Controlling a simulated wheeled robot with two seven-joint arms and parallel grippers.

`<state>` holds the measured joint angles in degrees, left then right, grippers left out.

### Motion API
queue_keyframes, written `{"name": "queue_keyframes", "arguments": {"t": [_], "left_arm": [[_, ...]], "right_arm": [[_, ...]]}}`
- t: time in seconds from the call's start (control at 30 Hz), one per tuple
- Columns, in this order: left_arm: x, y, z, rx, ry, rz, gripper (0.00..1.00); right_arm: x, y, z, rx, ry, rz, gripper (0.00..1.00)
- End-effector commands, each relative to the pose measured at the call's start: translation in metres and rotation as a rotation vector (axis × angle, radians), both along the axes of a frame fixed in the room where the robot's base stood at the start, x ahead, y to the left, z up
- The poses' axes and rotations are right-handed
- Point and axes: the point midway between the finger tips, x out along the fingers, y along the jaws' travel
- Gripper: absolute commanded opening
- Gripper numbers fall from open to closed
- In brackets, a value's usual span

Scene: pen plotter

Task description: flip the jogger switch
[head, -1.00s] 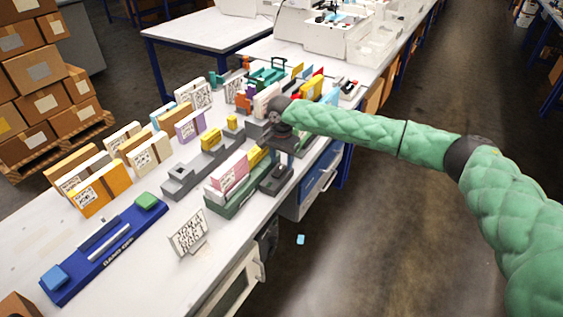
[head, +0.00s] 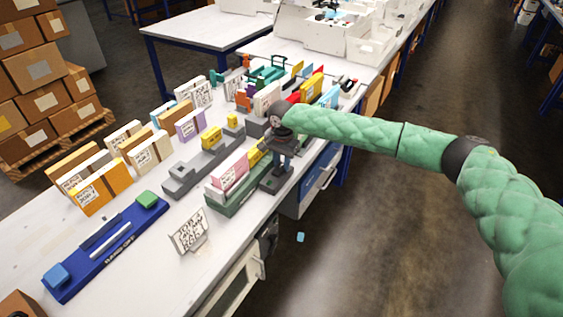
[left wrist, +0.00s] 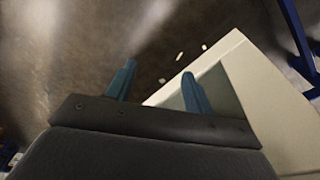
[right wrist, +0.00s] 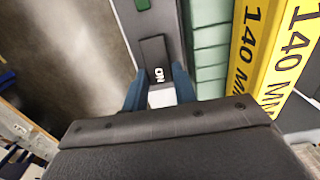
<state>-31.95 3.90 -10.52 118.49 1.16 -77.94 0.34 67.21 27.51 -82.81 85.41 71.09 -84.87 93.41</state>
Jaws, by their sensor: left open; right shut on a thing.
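The jogger switch (right wrist: 155,55) shows in the right wrist view as a black rocker marked ON, set in a grey housing with a green square at its far end. My right gripper (right wrist: 159,90) has one blue finger on each side of the switch's near end, shut on it. A white patch shows between the fingers. In the head view my right gripper (head: 281,158) stands over the dark switch base (head: 274,184) at the bench's front edge, and the rocker is hidden. My left gripper (left wrist: 157,82) is open and empty, seen only in the left wrist view.
A green block rack with pink, white and yellow packs (head: 232,178) stands just left of the switch. A yellow 140 MM block (right wrist: 258,45) lies close to the right finger. A white label stand (head: 190,232) is nearer. A cream panel (left wrist: 265,105) is beside my left gripper.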

Motion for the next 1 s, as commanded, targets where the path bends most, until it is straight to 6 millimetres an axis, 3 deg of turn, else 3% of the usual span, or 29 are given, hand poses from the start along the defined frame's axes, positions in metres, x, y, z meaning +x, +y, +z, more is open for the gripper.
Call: {"name": "queue_keyframes", "arguments": {"t": [0.1,0.3,0.47,0.73,0.77,0.87,1.0], "left_arm": [[-0.008,0.002,-0.034,0.007,0.022,0.000,0.52],[-0.014,0.005,-0.069,0.012,0.022,0.001,0.52],[-0.015,0.007,-0.081,0.014,0.021,0.001,0.52],[-0.015,0.007,-0.082,0.013,0.019,0.001,0.52],[-0.015,0.007,-0.082,0.013,0.019,0.001,0.52],[-0.015,0.007,-0.081,0.013,0.019,0.001,0.52],[-0.015,0.007,-0.082,0.014,0.020,0.001,0.52]], "right_arm": [[0.001,-0.001,0.002,0.019,0.028,-0.003,0.04],[0.003,-0.002,0.001,0.053,0.073,-0.002,0.04],[0.004,-0.003,0.000,0.064,0.085,-0.002,0.04],[0.004,-0.003,0.000,0.064,0.085,-0.002,0.04],[0.004,-0.003,0.000,0.064,0.085,-0.002,0.29],[0.004,-0.003,0.000,0.065,0.086,-0.002,0.49],[0.004,-0.003,-0.001,0.064,0.087,-0.001,0.49]]}}
